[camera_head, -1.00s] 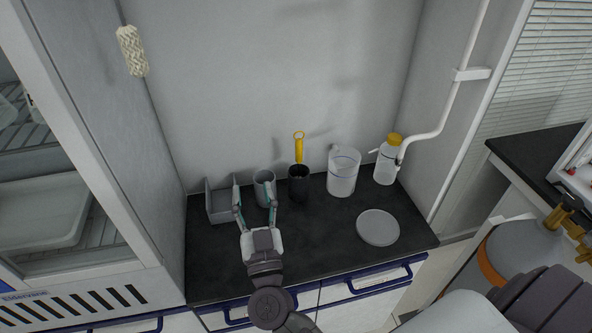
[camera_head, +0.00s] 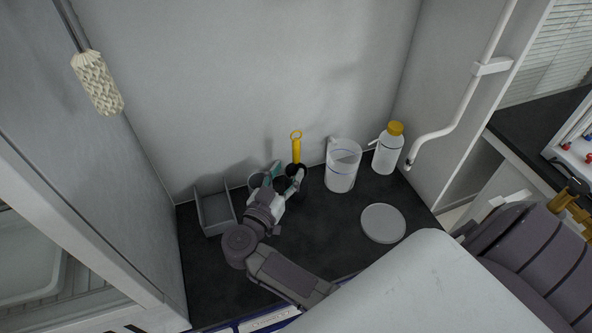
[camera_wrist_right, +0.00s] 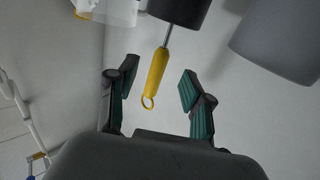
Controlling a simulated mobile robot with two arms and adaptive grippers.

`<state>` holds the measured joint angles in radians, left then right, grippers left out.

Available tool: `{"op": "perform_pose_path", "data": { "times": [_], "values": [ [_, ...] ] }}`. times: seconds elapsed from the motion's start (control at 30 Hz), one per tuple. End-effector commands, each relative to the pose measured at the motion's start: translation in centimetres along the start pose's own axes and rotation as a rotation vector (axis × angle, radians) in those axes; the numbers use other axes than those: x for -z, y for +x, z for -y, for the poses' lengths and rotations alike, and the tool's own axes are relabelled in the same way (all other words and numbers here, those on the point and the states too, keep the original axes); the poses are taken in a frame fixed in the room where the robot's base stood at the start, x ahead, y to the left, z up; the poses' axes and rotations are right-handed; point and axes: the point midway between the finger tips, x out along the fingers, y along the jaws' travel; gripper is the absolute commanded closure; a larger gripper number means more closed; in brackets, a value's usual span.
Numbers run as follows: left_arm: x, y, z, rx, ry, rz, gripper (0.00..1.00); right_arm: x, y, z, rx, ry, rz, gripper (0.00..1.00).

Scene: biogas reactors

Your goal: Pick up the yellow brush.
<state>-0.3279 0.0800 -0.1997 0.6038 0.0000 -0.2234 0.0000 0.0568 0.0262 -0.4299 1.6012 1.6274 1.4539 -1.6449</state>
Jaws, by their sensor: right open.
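The yellow brush (camera_head: 296,147) stands upright by the wall, its looped yellow handle up and its lower end in a black holder (camera_wrist_right: 178,10). In the right wrist view, its handle (camera_wrist_right: 155,75) appears upside down, with the ring towards my palm. My right gripper (camera_head: 289,172) is open at the holder, below the handle's ring in the head view. In the right wrist view, the fingers of the gripper (camera_wrist_right: 158,71) lie on either side of the handle, with gaps on both sides. The brush's lower end is hidden. My left gripper is not in view.
A grey cup (camera_head: 257,181) and a grey open box (camera_head: 215,212) stand left of the holder. A clear beaker (camera_head: 342,168) and a yellow-capped bottle (camera_head: 388,150) stand right. A round grey lid (camera_head: 383,223) lies in front. The wall is close behind.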

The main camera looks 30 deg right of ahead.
Motion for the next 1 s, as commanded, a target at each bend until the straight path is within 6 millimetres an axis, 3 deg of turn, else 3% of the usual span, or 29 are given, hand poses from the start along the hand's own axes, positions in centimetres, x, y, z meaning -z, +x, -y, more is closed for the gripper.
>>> {"op": "perform_pose_path", "data": {
  "times": [0.3,0.5,0.77,1.0],
  "values": [
    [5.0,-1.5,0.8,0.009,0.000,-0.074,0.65,0.2,3.2,0.0,0.000,-0.001,-0.006,0.49],
    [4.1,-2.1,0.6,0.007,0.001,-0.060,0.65,-0.2,5.7,-0.1,0.001,0.000,-0.003,0.49],
    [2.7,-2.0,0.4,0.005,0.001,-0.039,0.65,-0.4,6.0,-0.1,0.001,0.003,0.000,0.49],
    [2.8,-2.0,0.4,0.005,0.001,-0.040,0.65,-0.4,6.0,-0.1,0.001,0.003,0.000,0.86]
  ]
}}
